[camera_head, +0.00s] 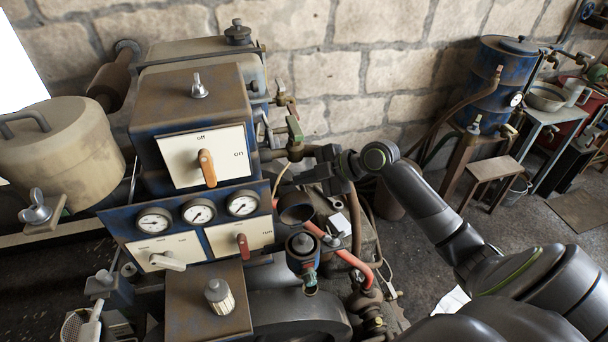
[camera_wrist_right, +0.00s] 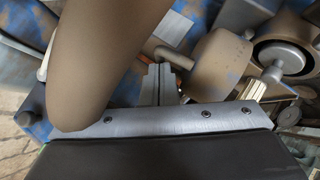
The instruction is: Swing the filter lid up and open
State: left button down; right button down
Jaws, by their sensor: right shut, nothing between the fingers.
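A large tan round canister (camera_head: 70,165), which looks like the filter housing, stands at the far left. Its lid (camera_head: 45,122), with a dark bar handle (camera_head: 24,122) on top, looks shut. A wing nut (camera_head: 35,208) sits on a bracket at the canister's front left. My right gripper (camera_head: 300,158) is shut and empty, at the right side of the blue control box, well away from the lid. Its metal fingers (camera_wrist_right: 163,85) show in the right wrist view, close to brown and blue machine parts. My left gripper is not in view.
The blue box with a dial panel (camera_head: 208,157) and gauges (camera_head: 198,211) stands between the canister and my right arm. Valves, a red hose (camera_head: 345,258) and a small blue cup (camera_head: 302,247) crowd below the right gripper. Open floor (camera_head: 540,240) lies at right.

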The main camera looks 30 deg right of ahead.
jog(key=shift+w+f, duration=0.1)
dwell(0.3)
jog(key=shift+w+d+f+g+b, duration=0.2)
jog(key=shift+w+f+g+b, duration=0.4)
jog(key=shift+b, duration=0.6)
jog(key=shift+w+f+m+b, duration=0.15)
jog(key=shift+w+m+b, duration=0.15)
jog(key=shift+w+b, duration=0.25)
jog(key=shift+s+d, duration=0.1)
jog(key=b+v, duration=0.2)
jog(key=v, duration=1.5)
jog(key=shift+s+b, duration=0.2)
jog(key=shift+b, duration=0.1)
